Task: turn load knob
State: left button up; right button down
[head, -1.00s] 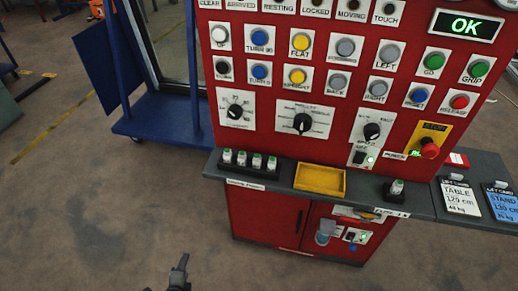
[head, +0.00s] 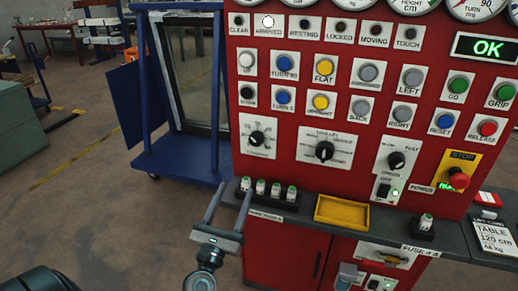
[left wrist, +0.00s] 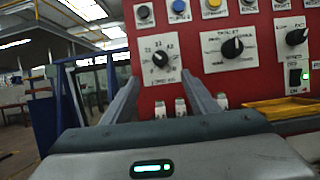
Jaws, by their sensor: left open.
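The load knob (head: 257,138) is a black dial on a white scale plate at the lower left of the red panel. It also shows in the left wrist view (left wrist: 160,58), above and between my fingers, its white mark tilted to the upper left. My left gripper (head: 230,192) is open and empty, below and left of the knob in the head view. In the left wrist view its two fingers (left wrist: 162,90) point at the panel, their tips a little below the knob and apart from it. My right gripper is not in view.
Several small fuses (head: 268,189) stand in a holder on the grey ledge beneath the knob. A yellow tray (head: 342,211) lies further right. The middle knob (head: 324,150) is right of the load knob. A blue frame cart (head: 178,160) stands left of the panel.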

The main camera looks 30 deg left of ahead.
pick_arm(q)
jog(key=p, duration=0.3)
send_near(255, 141)
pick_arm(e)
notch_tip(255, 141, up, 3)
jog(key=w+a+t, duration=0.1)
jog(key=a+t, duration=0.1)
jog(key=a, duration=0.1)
pick_arm(q)
jog(key=p+x, duration=0.2)
jog(key=x, duration=0.5)
jog(key=shift+w+a+r, duration=0.2)
jog(key=shift+w+r, duration=0.05)
jog(key=shift+w, duration=0.35)
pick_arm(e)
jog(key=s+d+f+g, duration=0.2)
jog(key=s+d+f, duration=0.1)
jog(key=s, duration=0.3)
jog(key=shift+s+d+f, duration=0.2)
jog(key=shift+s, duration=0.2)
pick_arm(q)
jog(key=c, duration=1.1)
